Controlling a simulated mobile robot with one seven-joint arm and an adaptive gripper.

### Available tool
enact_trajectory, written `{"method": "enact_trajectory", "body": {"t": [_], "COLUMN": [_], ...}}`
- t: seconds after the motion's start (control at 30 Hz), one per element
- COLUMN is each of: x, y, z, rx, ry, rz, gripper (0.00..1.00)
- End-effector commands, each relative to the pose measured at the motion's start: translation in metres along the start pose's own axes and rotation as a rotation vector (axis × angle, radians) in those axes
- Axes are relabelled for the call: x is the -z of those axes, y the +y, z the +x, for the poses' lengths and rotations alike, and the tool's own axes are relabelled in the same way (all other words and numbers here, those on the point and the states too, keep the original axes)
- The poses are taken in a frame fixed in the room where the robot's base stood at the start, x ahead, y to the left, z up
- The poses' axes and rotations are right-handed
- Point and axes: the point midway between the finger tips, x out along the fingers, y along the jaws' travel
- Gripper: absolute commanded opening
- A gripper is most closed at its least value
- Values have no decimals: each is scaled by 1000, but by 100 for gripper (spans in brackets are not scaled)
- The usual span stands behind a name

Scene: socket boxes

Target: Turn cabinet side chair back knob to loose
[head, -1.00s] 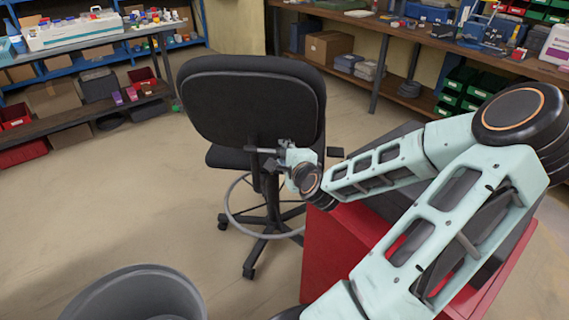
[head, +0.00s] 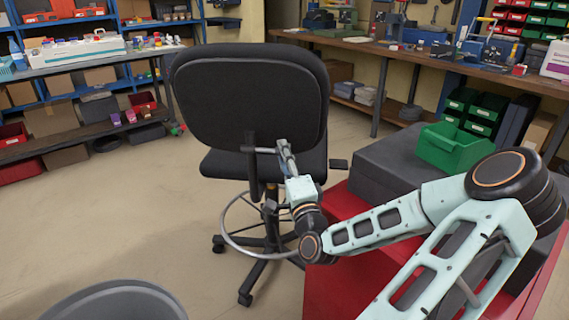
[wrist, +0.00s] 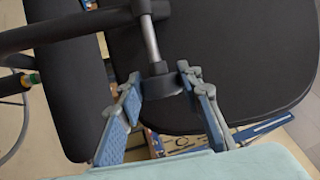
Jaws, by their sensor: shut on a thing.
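The black office chair stands with the rear of its backrest (head: 250,100) toward me. A metal rod with a dark round knob (wrist: 160,84) sits at the chair back's support and shows in the wrist view. My gripper (head: 283,148) reaches up to it from the lower right. In the wrist view my gripper's two blue fingers (wrist: 159,80) sit on either side of the knob and are shut on it. The knob is too small to make out in the head view. The cabinet (head: 350,260), red with a dark grey top, stands right of the chair, partly behind my arm.
A green bin (head: 453,147) sits on the cabinet top. A grey round bin (head: 115,303) stands at the front left. Workbenches (head: 400,55) with tools line the back. The floor left of the chair is clear. The chair's foot ring (head: 235,240) lies below my gripper.

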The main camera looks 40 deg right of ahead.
Motion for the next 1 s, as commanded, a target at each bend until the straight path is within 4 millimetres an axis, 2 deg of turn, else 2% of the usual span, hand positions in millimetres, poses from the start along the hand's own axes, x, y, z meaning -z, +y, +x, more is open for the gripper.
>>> {"method": "enact_trajectory", "body": {"t": [0.5,0.53,0.67,1.0], "x": [0,0,0,0], "y": [0,0,0,-1], "z": [0,0,0,1], "rx": [16,16,16,17], "ry": [1,1,1,0], "rz": [-8,-8,-8,-8], "gripper": [9,35,49,51]}}
